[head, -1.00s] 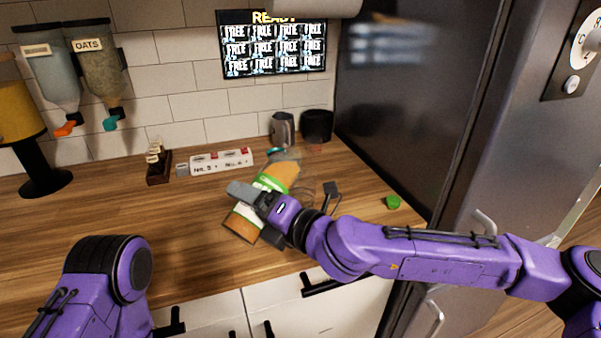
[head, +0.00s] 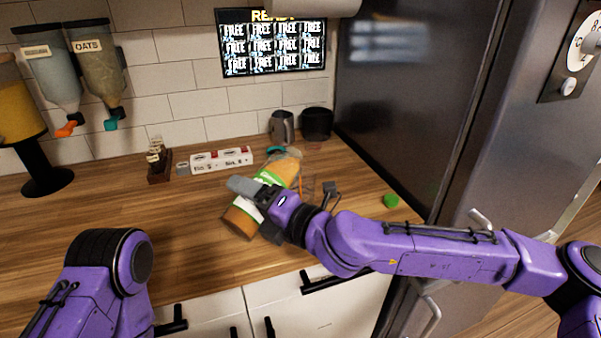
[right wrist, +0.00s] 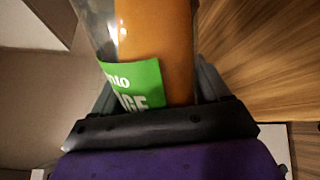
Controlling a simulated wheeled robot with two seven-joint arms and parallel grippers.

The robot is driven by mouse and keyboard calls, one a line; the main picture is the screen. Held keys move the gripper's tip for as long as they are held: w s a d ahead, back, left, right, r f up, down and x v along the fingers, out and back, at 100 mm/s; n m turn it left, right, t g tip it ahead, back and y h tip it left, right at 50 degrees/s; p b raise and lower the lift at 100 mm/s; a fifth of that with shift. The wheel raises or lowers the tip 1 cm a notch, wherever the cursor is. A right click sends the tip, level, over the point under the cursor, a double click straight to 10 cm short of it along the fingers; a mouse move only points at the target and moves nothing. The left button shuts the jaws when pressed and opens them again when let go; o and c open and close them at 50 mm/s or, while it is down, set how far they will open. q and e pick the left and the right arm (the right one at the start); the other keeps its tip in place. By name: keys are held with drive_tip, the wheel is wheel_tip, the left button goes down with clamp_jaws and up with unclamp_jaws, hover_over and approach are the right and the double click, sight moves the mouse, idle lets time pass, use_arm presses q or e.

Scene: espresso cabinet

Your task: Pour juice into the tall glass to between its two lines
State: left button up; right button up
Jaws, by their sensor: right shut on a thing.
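The juice bottle (head: 240,221) is clear, with orange juice and a green and white label. It is strongly tilted above the counter, its upper end towards the back right. My right gripper (head: 256,193) is shut around its middle. The bottle fills much of the right wrist view (right wrist: 155,45), between the fingers. The tall glass (head: 308,190) is clear and faint, just right of the bottle's upper end and partly hidden by bottle and gripper. A thin orange streak shows at the glass; its lines and juice level cannot be made out. My left gripper is out of view.
A green cap-like piece (head: 391,201) lies on the counter at the right. A grey pitcher (head: 282,128) and a dark container (head: 317,124) stand at the back. A white labelled strip (head: 221,160) lies by the wall.

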drive_tip(key=shift+w+a+r, duration=0.1)
drive_tip(key=shift+w+a, duration=0.05)
drive_tip(key=shift+w, duration=0.05)
